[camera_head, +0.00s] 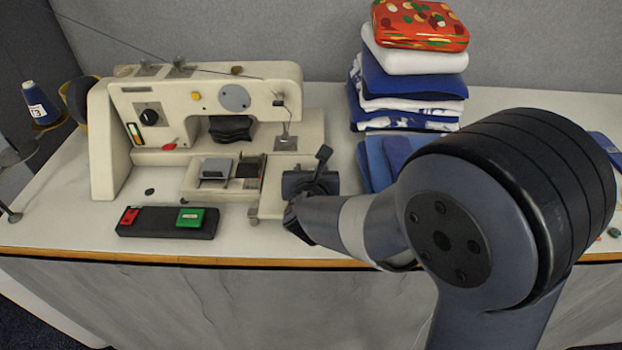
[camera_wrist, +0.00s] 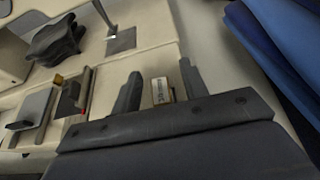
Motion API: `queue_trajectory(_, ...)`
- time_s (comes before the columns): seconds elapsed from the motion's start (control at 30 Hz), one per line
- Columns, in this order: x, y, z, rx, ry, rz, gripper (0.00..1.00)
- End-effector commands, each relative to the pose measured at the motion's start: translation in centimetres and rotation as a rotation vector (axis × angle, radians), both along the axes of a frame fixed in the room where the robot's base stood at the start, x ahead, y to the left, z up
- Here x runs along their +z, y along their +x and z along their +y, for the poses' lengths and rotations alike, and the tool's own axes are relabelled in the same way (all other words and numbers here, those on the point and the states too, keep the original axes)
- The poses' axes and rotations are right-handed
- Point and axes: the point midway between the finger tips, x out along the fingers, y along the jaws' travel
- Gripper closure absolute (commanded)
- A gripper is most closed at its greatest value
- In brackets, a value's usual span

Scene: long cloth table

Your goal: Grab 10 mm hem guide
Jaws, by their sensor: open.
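In the wrist view, a small pale block with a dark-printed label (camera_wrist: 162,90) lies between my gripper's two dark fingers; the print is too small to read, so I cannot tell whether it is the 10 mm hem guide. My gripper (camera_wrist: 160,69) is open around it, with a gap visible on at least the right side. In the head view, my gripper (camera_head: 308,176) is low over the right end of the machine bed and hides the block. A grey piece (camera_head: 215,168) and a dark piece (camera_head: 247,168) sit in an accessory tray (camera_head: 232,195) to its left.
The cream sewing machine (camera_head: 197,100) stands left of my gripper. A black box with red and green buttons (camera_head: 168,232) lies near the table's front edge. A tall stack of folded cloth (camera_head: 412,88) stands behind my arm on the right. A blue spool (camera_head: 38,102) is far left.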

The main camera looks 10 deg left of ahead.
Motion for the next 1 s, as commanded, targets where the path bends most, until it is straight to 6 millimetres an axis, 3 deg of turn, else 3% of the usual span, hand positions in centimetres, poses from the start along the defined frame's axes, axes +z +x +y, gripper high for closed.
queue_trajectory(0.1,0.01,-0.03,0.0,0.0,0.0,0.0,0.59)
queue_trajectory(0.6,0.0,-0.05,0.0,0.0,0.0,0.0,1.0)
queue_trajectory(1.0,0.92,-0.02,0.0,-0.001,0.002,-0.002,1.0)
